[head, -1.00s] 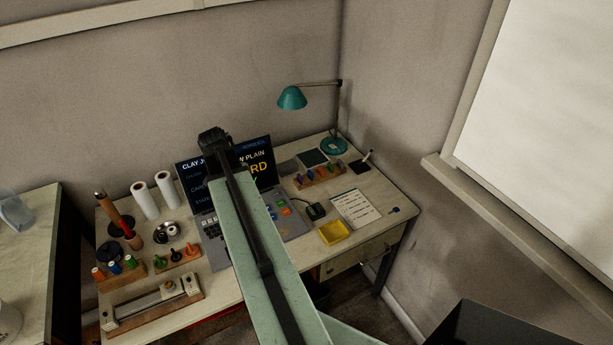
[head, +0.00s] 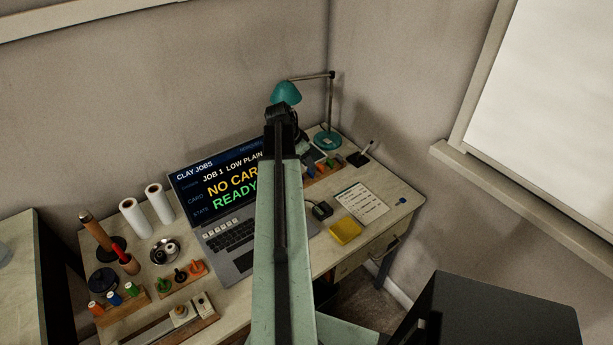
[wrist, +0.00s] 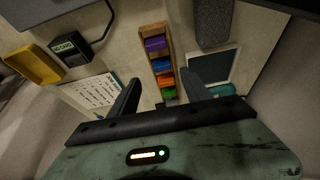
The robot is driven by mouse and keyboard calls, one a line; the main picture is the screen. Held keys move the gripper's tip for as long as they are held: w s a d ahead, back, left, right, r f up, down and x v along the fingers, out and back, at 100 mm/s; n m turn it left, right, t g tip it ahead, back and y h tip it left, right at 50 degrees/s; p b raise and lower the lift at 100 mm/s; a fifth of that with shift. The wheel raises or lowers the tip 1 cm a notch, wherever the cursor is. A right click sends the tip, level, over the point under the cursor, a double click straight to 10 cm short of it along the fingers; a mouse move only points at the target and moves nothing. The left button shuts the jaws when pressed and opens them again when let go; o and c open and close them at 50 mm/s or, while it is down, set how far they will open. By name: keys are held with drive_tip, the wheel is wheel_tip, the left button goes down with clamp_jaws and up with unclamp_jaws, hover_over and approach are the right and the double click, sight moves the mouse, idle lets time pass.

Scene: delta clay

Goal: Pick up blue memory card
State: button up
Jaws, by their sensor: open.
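The blue memory card (wrist: 160,65) stands in a wooden rack (wrist: 147,31) among cards of other colours. A purple card (wrist: 155,44) is on one side of it, and red, green and orange ones are on the other. My gripper (wrist: 162,70) is open and empty, its fingers on either side of the rack's line in the wrist view. The gap between fingers and card is hard to judge. In the head view the rack (head: 325,169) is partly hidden behind my arm, and my fingertips are hidden.
A black card reader (head: 320,210), a yellow tray (head: 345,231) and a checklist (head: 361,203) lie right of the laptop (head: 228,238). A teal lamp (head: 327,139) stands behind the rack. A dark grey block (wrist: 213,22) and a framed pad (wrist: 214,66) lie beside the rack.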

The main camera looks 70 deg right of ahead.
sight(311, 174)
drive_tip(key=b+x, duration=0.2)
drive_tip(key=x, duration=0.1)
drive_tip(key=b+x, duration=0.2)
drive_tip(key=x, duration=0.1)
drive_tip(key=shift+w+d+f+b, duration=0.1)
drive_tip(key=shift+w+b, duration=0.1)
drive_tip(key=shift+b, duration=0.2)
drive_tip(key=shift+r, duration=0.2)
clamp_jaws()
